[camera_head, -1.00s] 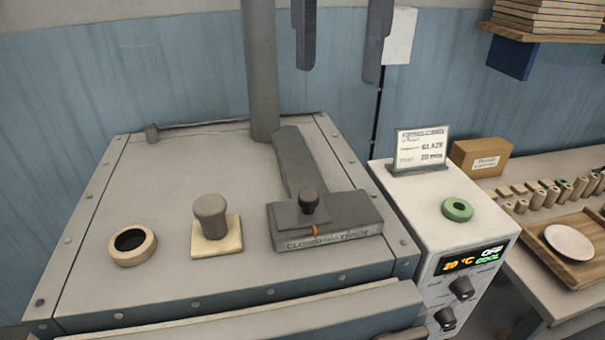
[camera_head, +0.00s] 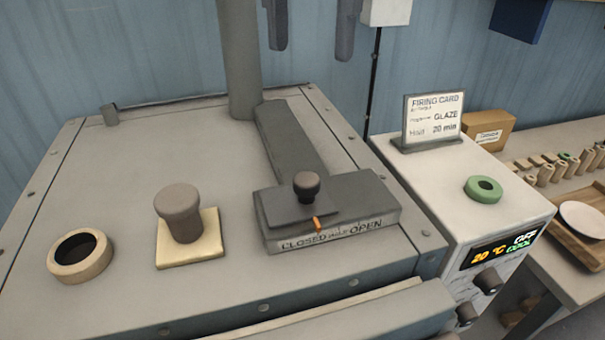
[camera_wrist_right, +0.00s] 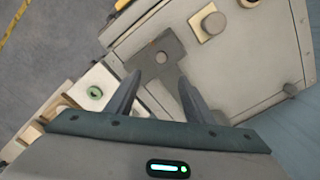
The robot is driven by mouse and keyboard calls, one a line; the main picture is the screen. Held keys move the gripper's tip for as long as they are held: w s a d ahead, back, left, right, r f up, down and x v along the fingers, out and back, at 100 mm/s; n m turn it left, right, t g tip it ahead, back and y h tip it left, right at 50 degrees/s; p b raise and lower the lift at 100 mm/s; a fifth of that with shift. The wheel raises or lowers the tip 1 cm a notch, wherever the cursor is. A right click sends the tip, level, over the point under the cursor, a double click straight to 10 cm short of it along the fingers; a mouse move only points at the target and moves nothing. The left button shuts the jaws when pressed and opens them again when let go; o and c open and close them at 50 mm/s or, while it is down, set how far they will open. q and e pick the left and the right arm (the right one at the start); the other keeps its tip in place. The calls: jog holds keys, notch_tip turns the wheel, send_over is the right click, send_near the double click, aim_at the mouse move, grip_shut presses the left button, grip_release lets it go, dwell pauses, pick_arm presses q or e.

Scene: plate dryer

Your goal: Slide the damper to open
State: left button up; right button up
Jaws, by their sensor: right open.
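The damper is a dark grey slider (camera_head: 290,208) with a round black knob (camera_head: 306,184). It sits on a grey housing (camera_head: 368,196) on top of the kiln. The housing's front label reads CLOSED at left, small lettering in the middle and OPEN at right. An orange pointer (camera_head: 317,223) stands near the right end of CLOSED. My right gripper (camera_head: 311,54) is open and empty, its fingers pointing down, apart from the knob. In the right wrist view the open fingers (camera_wrist_right: 160,80) frame the knob (camera_wrist_right: 162,57) from a distance. My left gripper is not in view.
A grey flue pipe (camera_head: 238,60) rises behind the damper. A plug (camera_head: 180,212) on a pale pad and a ring (camera_head: 80,255) lie at left on the kiln top. A controller box (camera_head: 430,190) with a firing card (camera_head: 433,117) and green ring (camera_head: 483,190) stands right.

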aim_at(307, 178)
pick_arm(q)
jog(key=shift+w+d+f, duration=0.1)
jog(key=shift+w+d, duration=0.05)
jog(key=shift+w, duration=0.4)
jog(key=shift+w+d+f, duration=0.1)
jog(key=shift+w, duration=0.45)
pick_arm(e)
jog(key=shift+w+a+f, duration=0.1)
jog(key=shift+w+f, duration=0.2)
jog(key=shift+f, duration=0.3)
notch_tip(307, 178, down, 16)
jog(key=shift+f+p, duration=0.1)
jog(key=shift+p, duration=0.8)
jog(key=shift+f, duration=0.5)
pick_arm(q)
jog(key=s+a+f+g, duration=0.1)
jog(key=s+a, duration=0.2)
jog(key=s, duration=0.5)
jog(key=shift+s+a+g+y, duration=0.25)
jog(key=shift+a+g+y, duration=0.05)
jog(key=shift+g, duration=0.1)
pick_arm(e)
jog(key=shift+f, duration=0.15)
